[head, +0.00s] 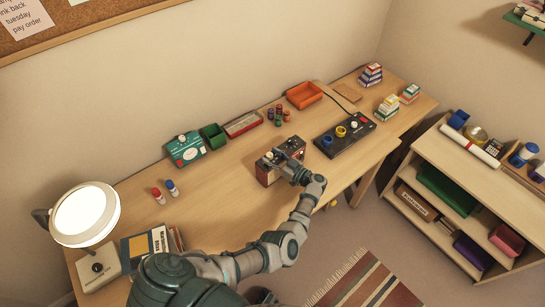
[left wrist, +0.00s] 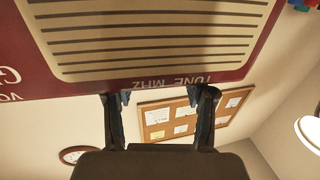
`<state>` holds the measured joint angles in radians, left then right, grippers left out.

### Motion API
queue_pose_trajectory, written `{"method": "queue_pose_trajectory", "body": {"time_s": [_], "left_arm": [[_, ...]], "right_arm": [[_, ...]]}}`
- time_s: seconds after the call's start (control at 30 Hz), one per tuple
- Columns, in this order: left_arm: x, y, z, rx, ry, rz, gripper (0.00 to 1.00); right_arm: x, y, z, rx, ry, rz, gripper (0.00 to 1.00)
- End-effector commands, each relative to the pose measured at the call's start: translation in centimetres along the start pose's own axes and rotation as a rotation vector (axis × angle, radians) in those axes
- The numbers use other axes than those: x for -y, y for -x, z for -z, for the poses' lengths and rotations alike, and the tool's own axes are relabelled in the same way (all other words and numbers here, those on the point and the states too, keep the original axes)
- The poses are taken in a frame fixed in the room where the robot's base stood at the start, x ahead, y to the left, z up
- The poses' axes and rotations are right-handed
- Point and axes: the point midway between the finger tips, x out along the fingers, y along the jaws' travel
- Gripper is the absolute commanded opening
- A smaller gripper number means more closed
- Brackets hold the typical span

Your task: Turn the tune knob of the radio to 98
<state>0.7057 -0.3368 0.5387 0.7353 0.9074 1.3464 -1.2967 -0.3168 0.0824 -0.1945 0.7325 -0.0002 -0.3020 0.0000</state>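The dark red radio (head: 268,172) stands on the desk near its front edge. In the left wrist view its front (left wrist: 150,40) is close and upside down, with a cream slatted grille and the lettering "TUNE MHZ". My left gripper (head: 286,162) is at the radio and covers part of it in the head view. In the left wrist view its two fingers (left wrist: 158,97) stand apart beside the lettered edge, with nothing visible between them. The tune knob and its setting cannot be made out. My right gripper is in neither view.
A teal device (head: 186,149), a green box (head: 212,136) and an orange tray (head: 304,95) stand behind. A dark panel with knobs (head: 345,134) is to the right. A lit lamp (head: 85,214) and books (head: 149,243) are at left.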

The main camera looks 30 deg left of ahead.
Motion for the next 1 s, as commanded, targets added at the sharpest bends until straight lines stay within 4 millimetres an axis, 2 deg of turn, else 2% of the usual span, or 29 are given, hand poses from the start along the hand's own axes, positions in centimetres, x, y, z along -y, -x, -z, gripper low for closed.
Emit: {"method": "queue_pose_trajectory", "body": {"time_s": [0.27,0.37,0.7,0.83,1.0], "left_arm": [[0.0,0.5,-0.1,0.002,-0.001,-0.001,0.55],[-0.1,1.9,-0.1,0.003,-0.001,-0.002,0.55],[-0.2,9.2,-0.1,-0.001,-0.001,-0.005,0.55],[-0.2,11.0,-0.1,0.000,0.000,-0.003,0.55],[-0.1,12.0,-0.2,0.000,-0.001,0.000,0.55]], "right_arm": [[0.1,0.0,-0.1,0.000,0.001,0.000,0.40],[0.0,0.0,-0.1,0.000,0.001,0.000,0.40],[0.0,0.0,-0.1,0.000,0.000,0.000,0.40],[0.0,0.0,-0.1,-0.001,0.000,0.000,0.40],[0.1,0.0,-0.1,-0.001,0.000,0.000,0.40]]}}
